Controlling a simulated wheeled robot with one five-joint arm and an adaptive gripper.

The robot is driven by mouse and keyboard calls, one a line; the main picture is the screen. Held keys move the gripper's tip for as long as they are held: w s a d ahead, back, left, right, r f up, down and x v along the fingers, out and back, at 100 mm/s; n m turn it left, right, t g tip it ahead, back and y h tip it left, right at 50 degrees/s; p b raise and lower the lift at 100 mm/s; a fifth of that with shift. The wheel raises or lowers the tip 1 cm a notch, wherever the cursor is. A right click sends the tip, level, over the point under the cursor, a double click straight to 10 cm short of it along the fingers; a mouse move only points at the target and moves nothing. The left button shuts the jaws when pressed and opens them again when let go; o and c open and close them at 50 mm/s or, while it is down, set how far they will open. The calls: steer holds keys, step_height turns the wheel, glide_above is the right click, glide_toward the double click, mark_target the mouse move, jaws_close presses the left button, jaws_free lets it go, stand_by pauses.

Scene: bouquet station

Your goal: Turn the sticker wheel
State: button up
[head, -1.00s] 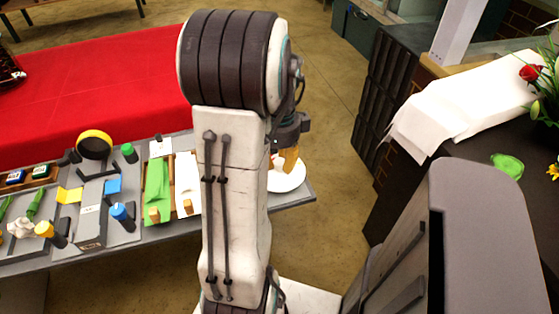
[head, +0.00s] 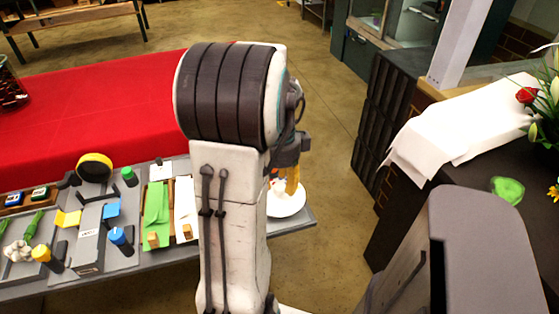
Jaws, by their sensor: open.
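A white round disc (head: 287,207) lies flat at the right end of the grey table and looks like the sticker wheel. Small pale and reddish marks or pieces show at its upper left. My gripper (head: 291,182), with yellow-orange fingers, is open at the disc in the picture, partly behind my arm. I cannot tell whether the fingers touch the disc. My arm hides the disc's left side.
The grey table holds a yellow-black ring (head: 95,167), a blue-capped bottle (head: 120,240), and green sheets (head: 156,215) left of my arm. A red cloth (head: 90,110) lies behind. A dark counter (head: 440,190) stands right; floor between is clear.

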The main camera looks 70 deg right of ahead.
step_height(320, 180, up, 10)
steer(key=shift+r, duration=0.15)
stand_by(0.3)
steer(key=shift+o, duration=1.4)
steer(key=shift+r+p, duration=0.45)
steer(key=shift+p, duration=0.2)
steer(key=n+p, duration=0.1)
steer(key=n, duration=0.9)
glide_above(280, 186)
steer(key=f, duration=0.3)
steer(key=a+f, duration=0.1)
steer(key=f, duration=0.1)
steer(key=shift+f, duration=0.3)
steer(key=n, duration=0.1)
steer(key=d+n, duration=0.1)
steer(key=n, duration=0.1)
steer(key=shift+n, duration=0.3)
steer(key=shift+f+b, duration=0.3)
steer(key=shift+f, duration=3.35)
